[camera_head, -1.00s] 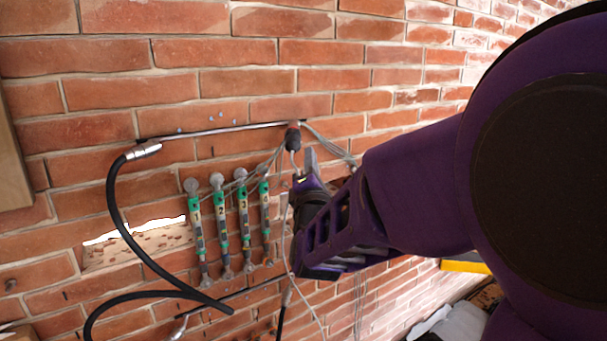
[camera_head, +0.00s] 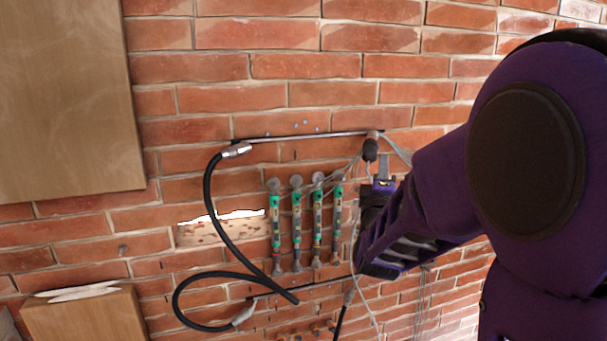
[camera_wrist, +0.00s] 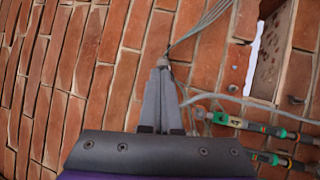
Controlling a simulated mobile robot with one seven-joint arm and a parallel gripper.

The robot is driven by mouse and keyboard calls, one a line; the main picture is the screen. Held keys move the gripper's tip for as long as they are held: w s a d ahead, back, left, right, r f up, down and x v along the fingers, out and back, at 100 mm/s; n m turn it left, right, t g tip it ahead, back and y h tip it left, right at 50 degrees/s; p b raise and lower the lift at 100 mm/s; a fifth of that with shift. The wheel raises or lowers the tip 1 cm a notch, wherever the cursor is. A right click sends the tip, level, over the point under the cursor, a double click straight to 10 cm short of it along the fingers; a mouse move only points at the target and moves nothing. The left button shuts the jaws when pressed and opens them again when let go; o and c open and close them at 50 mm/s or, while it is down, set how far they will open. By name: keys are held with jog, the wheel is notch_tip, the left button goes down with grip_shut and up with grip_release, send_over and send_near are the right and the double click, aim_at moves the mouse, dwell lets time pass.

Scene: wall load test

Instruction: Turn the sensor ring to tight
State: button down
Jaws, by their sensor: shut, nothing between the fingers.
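A dark cylindrical connector (camera_head: 370,150) hangs at the right end of the upper metal bar, with thin grey cables beside it. A silver collar (camera_head: 236,150) joins the black hose to that bar's left end. I cannot tell for sure which part is the sensor ring, and no tight mark is readable. My gripper (camera_head: 384,168) is just below and right of the dark connector, its fingers pointing up in the picture. In the wrist view my gripper (camera_wrist: 161,78) has its fingers together and empty, tips close to a small cable end (camera_wrist: 164,61); contact is unclear.
Several green-banded numbered sensors (camera_head: 297,222) stand in a row on the brick wall, left of my gripper. A black hose (camera_head: 210,215) loops further left. A wooden panel (camera_head: 70,95) is at upper left and a wooden box (camera_head: 85,315) at lower left. Loose cables hang nearby.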

jog(key=shift+x, duration=2.7)
jog(key=shift+w+a+f, duration=0.1)
jog(key=shift+a+f, duration=0.05)
jog(key=shift+a, duration=0.25)
jog(key=shift+w+f+b, duration=0.15)
jog(key=shift+f+b, duration=0.35)
jog(key=shift+b, duration=0.8)
jog(key=shift+d+b, duration=0.3)
jog(key=shift+b, duration=0.05)
jog(key=d+v, duration=0.1)
jog(key=v, duration=0.5)
jog(key=shift+a, duration=0.3)
